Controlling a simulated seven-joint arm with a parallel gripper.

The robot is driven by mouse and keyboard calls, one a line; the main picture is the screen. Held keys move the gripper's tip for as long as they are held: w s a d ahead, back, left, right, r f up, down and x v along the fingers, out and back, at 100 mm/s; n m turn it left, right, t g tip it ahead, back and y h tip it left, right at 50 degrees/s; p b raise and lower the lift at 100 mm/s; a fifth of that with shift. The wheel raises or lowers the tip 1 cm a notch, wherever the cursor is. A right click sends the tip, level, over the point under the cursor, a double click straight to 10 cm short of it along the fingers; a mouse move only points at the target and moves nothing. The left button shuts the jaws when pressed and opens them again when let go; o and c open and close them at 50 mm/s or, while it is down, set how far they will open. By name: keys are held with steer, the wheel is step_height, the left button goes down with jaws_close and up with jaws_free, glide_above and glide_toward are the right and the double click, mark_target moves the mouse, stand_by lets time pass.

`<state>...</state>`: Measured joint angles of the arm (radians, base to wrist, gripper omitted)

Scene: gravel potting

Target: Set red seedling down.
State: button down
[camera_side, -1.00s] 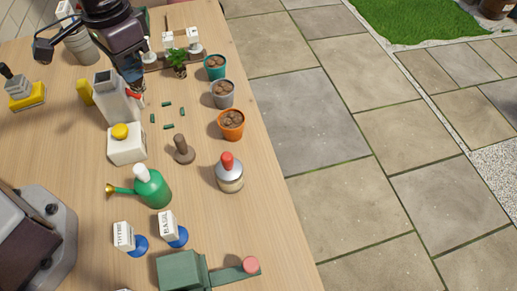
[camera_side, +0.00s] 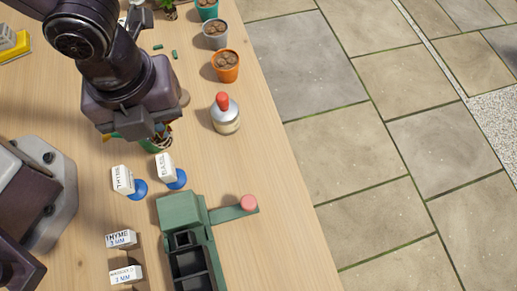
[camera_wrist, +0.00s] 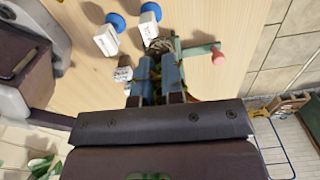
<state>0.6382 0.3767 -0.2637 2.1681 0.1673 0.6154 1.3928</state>
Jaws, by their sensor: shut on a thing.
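My gripper (camera_side: 148,132) hangs over the left middle of the bench in the side view, in front of the spot where the green watering can stood. It is shut on a small seedling, taken as the red seedling (camera_wrist: 158,45); a dark, mottled plug shows beyond the blue fingertips (camera_wrist: 158,72) in the wrist view. In the side view a bit of dark soil and leaf shows just under the jaws. Its leaves are mostly hidden by the fingers, so their colour is unclear.
A green machine (camera_side: 182,215) with a dark channelled tray and a pink knob (camera_side: 248,203) stands in front. Two white labels on blue bases (camera_side: 122,180) are near the gripper. A red-capped bottle (camera_side: 225,115) and orange pot (camera_side: 225,66) stand to the right. Bench between them is clear.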

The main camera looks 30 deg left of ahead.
steer(key=w+d+f, duration=0.2)
steer(key=d+f, duration=0.1)
steer(key=w+d+f, duration=0.2)
steer(key=w+d, duration=0.1)
steer(key=w+d+f, duration=0.3)
steer(key=shift+w+d+f, duration=0.15)
steer(key=shift+d+f, duration=0.15)
steer(key=shift+d, duration=0.1)
steer(key=shift+w+d+f, duration=0.1)
steer(key=shift+d+f, duration=0.05)
steer(key=shift+f, duration=0.05)
steer(key=shift+w+d+f, duration=0.15)
steer(key=shift+f, duration=0.75)
steer(key=shift+w+d+f, duration=0.15)
steer(key=shift+f, duration=0.75)
steer(key=shift+f, duration=0.15)
steer(key=c, duration=1.2)
jaws_free()
steer(key=shift+c, duration=0.2)
